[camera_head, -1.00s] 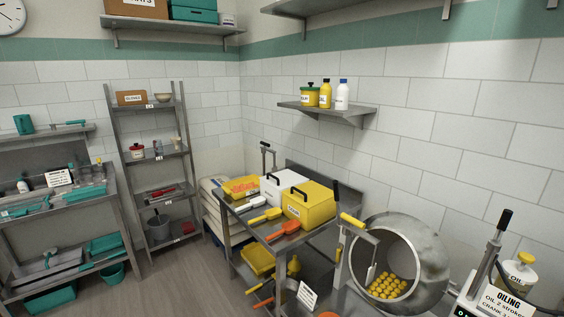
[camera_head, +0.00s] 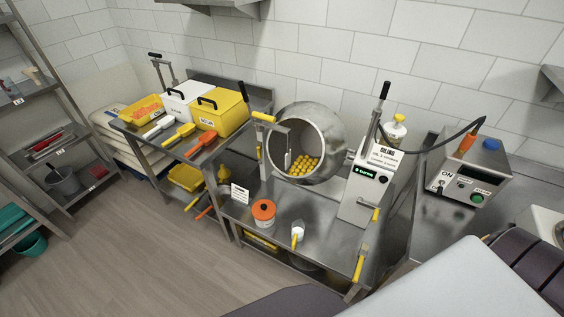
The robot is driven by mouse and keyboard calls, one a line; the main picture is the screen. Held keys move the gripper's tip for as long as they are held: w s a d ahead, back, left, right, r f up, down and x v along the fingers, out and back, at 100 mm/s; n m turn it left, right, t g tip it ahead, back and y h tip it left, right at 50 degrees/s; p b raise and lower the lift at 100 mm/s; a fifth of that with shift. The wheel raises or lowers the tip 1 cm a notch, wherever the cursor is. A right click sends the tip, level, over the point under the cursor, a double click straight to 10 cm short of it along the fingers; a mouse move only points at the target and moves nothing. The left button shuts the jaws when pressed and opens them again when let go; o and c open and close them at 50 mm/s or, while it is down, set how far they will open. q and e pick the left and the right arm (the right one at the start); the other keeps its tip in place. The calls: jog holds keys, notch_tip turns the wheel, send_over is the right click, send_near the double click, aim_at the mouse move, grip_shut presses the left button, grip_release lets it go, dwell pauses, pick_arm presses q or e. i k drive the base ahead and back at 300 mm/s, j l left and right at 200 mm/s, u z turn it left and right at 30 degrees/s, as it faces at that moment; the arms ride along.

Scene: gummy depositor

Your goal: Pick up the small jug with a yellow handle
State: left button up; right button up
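A small white jug with a yellow handle (camera_head: 298,232) stands on the steel bench (camera_head: 325,205) in the middle of the head view. Its handle points down toward the front edge of the bench. An orange-lidded tub (camera_head: 263,213) stands to its left, apart from it. Neither of my grippers shows in the view. No gripper is seen near the jug.
A tilted drum (camera_head: 312,140) with yellow pieces inside stands behind the jug. An oiling machine with a lever (camera_head: 362,180) stands to the right. Yellow-handled tools (camera_head: 358,268) hang at the bench's right edge. A sign (camera_head: 240,194) stands left. The floor at front left is clear.

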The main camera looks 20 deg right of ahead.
aim_at(298, 227)
jog(key=z, duration=1)
